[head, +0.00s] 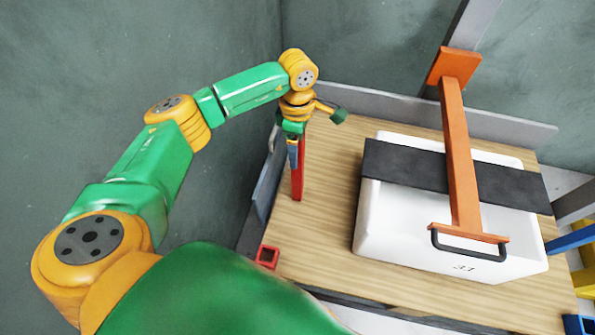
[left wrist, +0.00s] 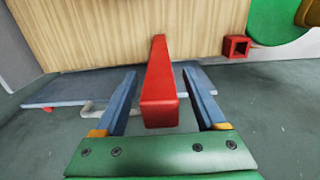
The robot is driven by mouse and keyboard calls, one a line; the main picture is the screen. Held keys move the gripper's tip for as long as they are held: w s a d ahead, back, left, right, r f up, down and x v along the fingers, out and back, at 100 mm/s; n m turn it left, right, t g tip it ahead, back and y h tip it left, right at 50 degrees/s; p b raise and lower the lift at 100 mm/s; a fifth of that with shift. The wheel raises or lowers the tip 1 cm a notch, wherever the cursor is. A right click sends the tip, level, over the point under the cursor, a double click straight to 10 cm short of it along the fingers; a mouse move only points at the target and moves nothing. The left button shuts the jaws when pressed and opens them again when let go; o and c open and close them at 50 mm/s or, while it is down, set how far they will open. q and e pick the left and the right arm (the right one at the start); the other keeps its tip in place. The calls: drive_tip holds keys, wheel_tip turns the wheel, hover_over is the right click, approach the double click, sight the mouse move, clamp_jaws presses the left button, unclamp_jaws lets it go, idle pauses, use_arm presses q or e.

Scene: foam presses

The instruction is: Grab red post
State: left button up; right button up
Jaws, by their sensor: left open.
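The red post (head: 298,182) stands upright near the left edge of the wooden table, partly hidden at its top by my left gripper (head: 294,150). In the left wrist view the red post (left wrist: 160,88) lies between the two blue fingers of my left gripper (left wrist: 160,74). A gap shows on each side of the post, so the fingers are open around it and not pressed on it. My right gripper is out of view.
A white box (head: 390,232) marked 31 stands on the table (head: 335,160), with a dark slab (head: 400,163) and an orange lever (head: 461,160) across it. A red square socket (head: 267,256) is at the table's near left corner. Grey rails edge the table.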

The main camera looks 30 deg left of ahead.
use_arm(q)
clamp_jaws()
drive_tip(key=shift+r, duration=0.1)
idle(1.2)
